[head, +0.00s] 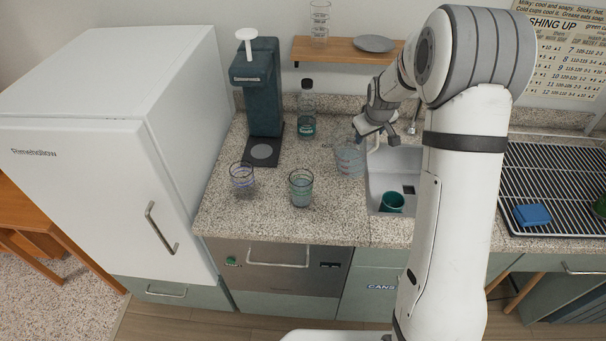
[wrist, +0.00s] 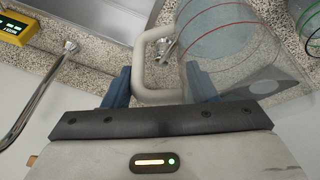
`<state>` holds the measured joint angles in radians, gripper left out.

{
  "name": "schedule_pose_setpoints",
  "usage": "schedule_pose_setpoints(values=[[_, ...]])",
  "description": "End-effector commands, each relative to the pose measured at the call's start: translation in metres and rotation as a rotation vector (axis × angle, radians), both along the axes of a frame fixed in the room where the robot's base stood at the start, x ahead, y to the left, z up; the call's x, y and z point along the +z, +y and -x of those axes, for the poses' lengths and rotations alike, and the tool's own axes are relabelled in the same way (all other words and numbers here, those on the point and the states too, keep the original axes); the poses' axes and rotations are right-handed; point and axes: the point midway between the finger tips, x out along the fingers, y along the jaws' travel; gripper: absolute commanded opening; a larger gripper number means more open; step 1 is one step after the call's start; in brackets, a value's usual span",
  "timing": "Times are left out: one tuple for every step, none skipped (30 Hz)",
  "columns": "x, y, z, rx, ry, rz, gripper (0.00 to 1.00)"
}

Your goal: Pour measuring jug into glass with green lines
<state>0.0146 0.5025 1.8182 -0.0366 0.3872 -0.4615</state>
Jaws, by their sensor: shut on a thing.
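The clear measuring jug (head: 349,161) with red marks is at the back of the counter, left of the sink. It looks upright; I cannot tell whether its base touches the counter. My gripper (head: 376,137) is shut on its pale handle, which shows between the fingers in the wrist view (wrist: 142,62). The jug's body (wrist: 240,48) fills the right of that view, with bluish liquid inside. The glass with green lines (head: 301,188) stands on the counter, in front and left of the jug. Its lined side shows at the wrist view's right edge (wrist: 305,22).
A glass with blue lines (head: 242,179) stands further left. A dark drinks machine (head: 264,95) and a bottle (head: 307,112) stand behind. The sink (head: 378,178) holds a green cup (head: 392,202). A shelf (head: 340,51) hangs above. The front counter is clear.

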Motion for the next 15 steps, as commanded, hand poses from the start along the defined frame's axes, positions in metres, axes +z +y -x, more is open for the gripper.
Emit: schedule_pose_setpoints(values=[[-0.001, -0.002, -0.001, -0.002, 0.003, -0.014, 0.00], [-0.001, -0.003, -0.002, -0.002, 0.006, -0.022, 0.00], [-0.002, -0.004, -0.003, -0.002, 0.008, -0.035, 0.00], [-0.002, -0.005, -0.003, -0.003, 0.014, -0.046, 0.00], [-0.002, -0.006, -0.003, -0.004, 0.020, -0.055, 0.00], [-0.002, -0.007, -0.004, -0.004, 0.026, -0.068, 0.00], [-0.002, -0.008, -0.004, -0.002, 0.030, -0.078, 0.00], [-0.003, -0.008, -0.004, -0.003, 0.035, -0.089, 0.00], [-0.003, -0.009, -0.005, -0.003, 0.040, -0.101, 0.00], [-0.003, -0.010, -0.005, -0.001, 0.042, -0.110, 0.00], [-0.004, -0.010, -0.006, -0.001, 0.045, -0.119, 0.00], [-0.007, -0.012, -0.006, -0.003, 0.053, -0.134, 0.00], [-0.007, -0.012, -0.006, -0.002, 0.059, -0.144, 0.00], [-0.007, -0.013, -0.007, -0.002, 0.063, -0.153, 0.00], [-0.007, -0.014, -0.007, -0.002, 0.068, -0.163, 0.00]])
